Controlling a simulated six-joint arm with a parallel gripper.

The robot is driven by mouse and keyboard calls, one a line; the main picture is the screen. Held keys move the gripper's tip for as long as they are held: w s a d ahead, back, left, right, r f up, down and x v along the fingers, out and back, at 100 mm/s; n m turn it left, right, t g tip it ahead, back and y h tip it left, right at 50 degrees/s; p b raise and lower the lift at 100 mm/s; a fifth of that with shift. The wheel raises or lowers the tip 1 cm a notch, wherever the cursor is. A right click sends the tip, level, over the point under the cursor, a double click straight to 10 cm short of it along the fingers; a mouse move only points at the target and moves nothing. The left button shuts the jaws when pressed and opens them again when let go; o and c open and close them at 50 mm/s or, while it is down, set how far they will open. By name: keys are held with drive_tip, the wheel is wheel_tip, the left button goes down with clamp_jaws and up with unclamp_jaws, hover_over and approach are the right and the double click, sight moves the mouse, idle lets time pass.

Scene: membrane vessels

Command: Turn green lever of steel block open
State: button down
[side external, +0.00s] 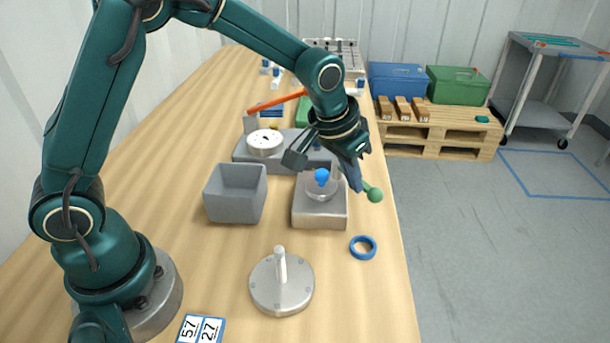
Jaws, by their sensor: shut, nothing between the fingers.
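The steel block (325,219) stands near the table's right edge. A clear round vessel with a blue piece (321,177) in it sits on its top. The green lever ends in a round knob (375,194) that points right, out past the block's right side. My gripper (354,186) is shut and empty. It points down at the right side of the block, just left of the knob. It hides part of the lever, and I cannot tell whether it touches it.
A grey open bin (236,193) stands left of the block. A blue ring (363,247) and a round metal base with a white post (281,284) lie in front. Behind are a grey base with a white dial (265,141) and an orange bar (276,101).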

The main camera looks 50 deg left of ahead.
drive_tip(key=w+n, duration=0.1)
drive_tip(key=w+d+n+y, duration=0.1)
drive_tip(key=n, duration=0.1)
drive_tip(key=shift+w+n, duration=0.3)
drive_tip(key=shift+w, duration=0.05)
drive_tip(key=w+n, duration=0.1)
drive_tip(key=w+n+y, duration=0.1)
drive_tip(key=n, duration=0.1)
drive_tip(key=shift+w+a+g+y, duration=0.1)
drive_tip(key=shift+g+y, duration=0.2)
drive_tip(key=shift+w+a, duration=0.3)
drive_tip(key=shift+w, duration=0.7)
